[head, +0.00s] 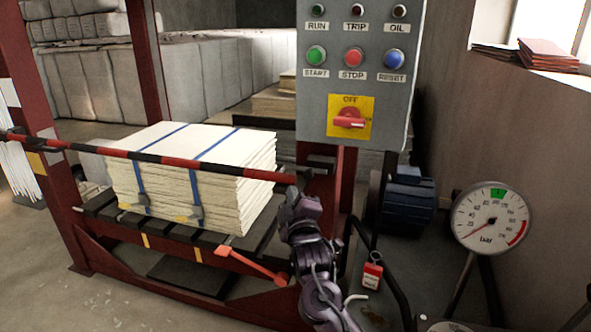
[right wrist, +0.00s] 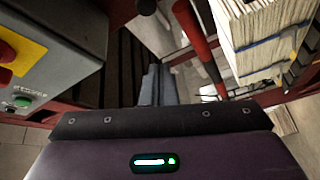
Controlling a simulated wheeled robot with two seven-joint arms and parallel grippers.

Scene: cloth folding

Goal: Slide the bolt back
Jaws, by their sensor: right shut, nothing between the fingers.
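A red and black striped bar (head: 190,161) crosses the front of the press frame. Its right end is beside the red post, just above my right gripper (head: 301,200). Dark metal fittings (head: 318,160) are on the post near that end; I cannot make out clearly which part is the bolt. In the right wrist view my right gripper (right wrist: 158,82) has its fingers together, with nothing between them. The bar (right wrist: 200,45) is to the right of the fingers there, apart from them in the picture. A small dark round part (right wrist: 146,6) shows at the top edge. My left gripper is not in view.
A grey control box (head: 352,100) with buttons and a red switch hangs above my right gripper. A strapped stack of pale sheets (head: 190,175) lies behind the bar. A red padlock-like tag (head: 372,272) and a pressure gauge (head: 490,215) are to the right.

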